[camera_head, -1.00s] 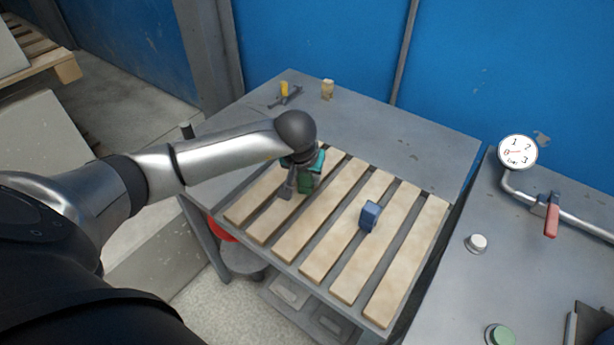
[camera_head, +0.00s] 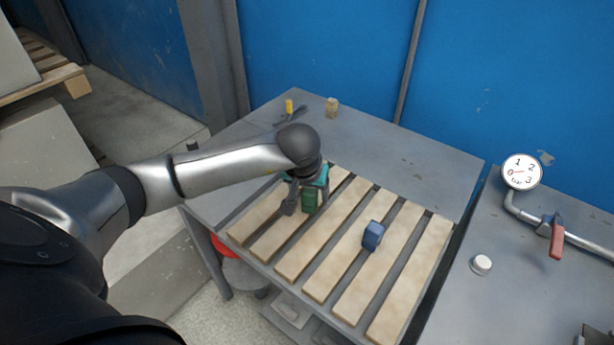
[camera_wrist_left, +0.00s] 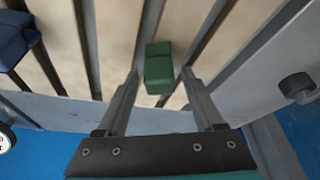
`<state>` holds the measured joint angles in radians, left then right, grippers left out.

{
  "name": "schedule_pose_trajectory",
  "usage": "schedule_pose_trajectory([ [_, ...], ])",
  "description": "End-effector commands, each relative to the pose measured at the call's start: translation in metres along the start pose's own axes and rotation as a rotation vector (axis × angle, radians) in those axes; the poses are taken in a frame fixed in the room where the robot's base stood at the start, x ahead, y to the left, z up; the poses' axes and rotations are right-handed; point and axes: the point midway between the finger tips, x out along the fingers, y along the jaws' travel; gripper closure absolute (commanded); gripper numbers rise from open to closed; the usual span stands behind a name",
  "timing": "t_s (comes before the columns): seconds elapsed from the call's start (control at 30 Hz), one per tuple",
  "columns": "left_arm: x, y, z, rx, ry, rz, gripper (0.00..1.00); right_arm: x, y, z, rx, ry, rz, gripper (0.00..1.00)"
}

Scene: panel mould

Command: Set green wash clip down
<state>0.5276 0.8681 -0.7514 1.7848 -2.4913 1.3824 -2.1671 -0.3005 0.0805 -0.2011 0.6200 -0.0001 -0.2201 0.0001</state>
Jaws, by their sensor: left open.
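The green wash clip (camera_head: 309,201) is a small dark green block on the wooden slats, at the left part of the slatted rack. It also shows in the left wrist view (camera_wrist_left: 158,70), upper centre. My left gripper (camera_head: 301,207) reaches down over it from the left. In the left wrist view my left gripper (camera_wrist_left: 160,76) is open, its fingers on either side of the clip with a gap at each side. Whether the clip lies flat on the slats is hard to tell. My right gripper is not in view.
A blue block (camera_head: 373,236) sits on the slats to the right, with bare slats around it. A yellow-handled tool (camera_head: 289,107) and a small wooden block (camera_head: 332,107) lie at the table's back. A gauge (camera_head: 521,172) and red-handled valve (camera_head: 557,240) stand at right.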

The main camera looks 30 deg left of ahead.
Motion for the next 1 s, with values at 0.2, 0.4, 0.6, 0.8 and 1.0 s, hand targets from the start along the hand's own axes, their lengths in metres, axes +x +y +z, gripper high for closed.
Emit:
schedule_pose_trajectory([
  [0.2,-0.047,0.000,-0.001,0.003,0.004,-0.001,0.31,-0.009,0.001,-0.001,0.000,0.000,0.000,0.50],
  [0.4,-0.082,0.000,-0.001,0.001,0.003,-0.001,0.31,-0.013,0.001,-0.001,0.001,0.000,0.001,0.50],
  [0.6,-0.098,0.000,0.000,0.000,0.001,-0.001,0.31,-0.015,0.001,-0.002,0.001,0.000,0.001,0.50],
  [0.8,-0.100,0.000,0.000,0.000,0.000,-0.001,0.31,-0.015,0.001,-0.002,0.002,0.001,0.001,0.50],
  [1.0,-0.100,0.000,0.000,0.000,0.000,-0.001,0.31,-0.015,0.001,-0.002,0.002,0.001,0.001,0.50],
])
